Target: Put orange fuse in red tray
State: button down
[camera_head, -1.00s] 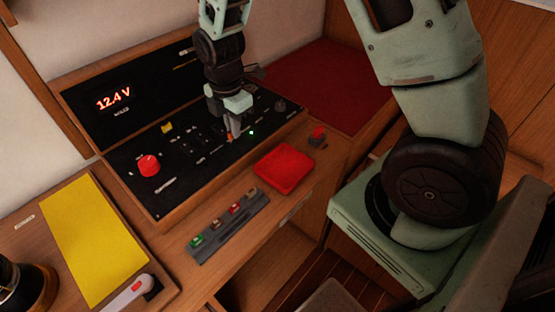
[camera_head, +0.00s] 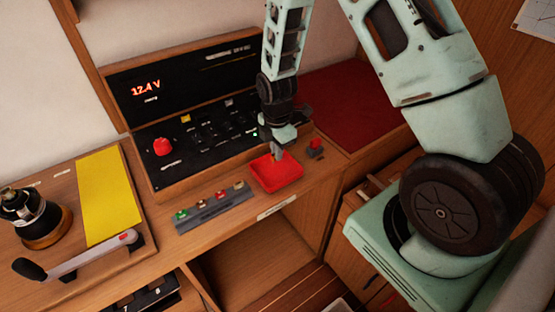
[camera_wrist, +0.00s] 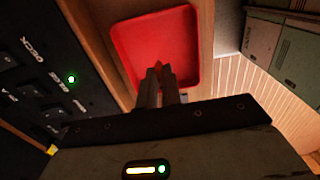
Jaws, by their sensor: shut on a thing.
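The red tray (camera_head: 287,181) sits on the wooden ledge in front of the black switch panel. In the wrist view the tray (camera_wrist: 140,38) fills the upper middle. My gripper (camera_head: 279,155) points down over the tray's back part. In the wrist view my gripper (camera_wrist: 158,73) is shut on the orange fuse (camera_wrist: 159,67), of which only a small orange bit shows between the fingertips. The fuse is over the tray's near part in that view. How high it is above the tray floor I cannot tell.
A grey rack (camera_head: 214,209) with several small coloured fuses lies left of the tray. A small red-topped part (camera_head: 316,147) stands to its right. The black panel (camera_head: 195,140) with a red knob (camera_head: 163,147) is behind. A yellow sheet (camera_head: 108,195) lies at left.

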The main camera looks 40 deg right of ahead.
jog(key=shift+f+p, duration=0.55)
jog(key=shift+f, duration=1.55)
jog(key=shift+f, duration=0.2)
jog(key=c, duration=1.6)
grip_release()
jog(key=shift+r, duration=0.15)
